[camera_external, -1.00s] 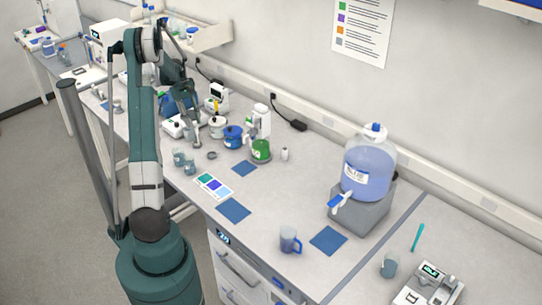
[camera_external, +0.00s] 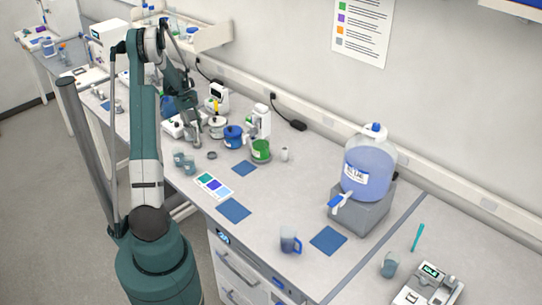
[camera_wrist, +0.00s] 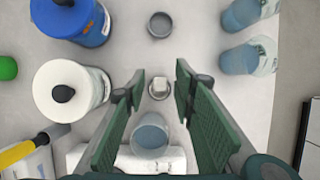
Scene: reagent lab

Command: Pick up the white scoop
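My gripper (camera_wrist: 160,76) is open, its two green pad fingers pointing at the bench with a clear gap between them. In the external view, my gripper (camera_external: 190,138) is low over the bench, left of the white jar. A small white piece (camera_wrist: 158,87) in a round grey rim lies between the fingertips in the wrist view. It may be the white scoop seen end on, but I cannot tell for sure. Neither finger visibly touches it. No white scoop shows clearly in the external view, where my arm covers this spot.
A beaker (camera_wrist: 150,135) of bluish liquid stands close below the gap. A white jar (camera_wrist: 75,91) and blue jar (camera_wrist: 78,20) stand left, with a yellow-handled tool (camera_wrist: 22,151) at lower left. A grey dish (camera_wrist: 160,25) lies beyond; two beakers (camera_wrist: 240,15) (camera_wrist: 248,58) stand right.

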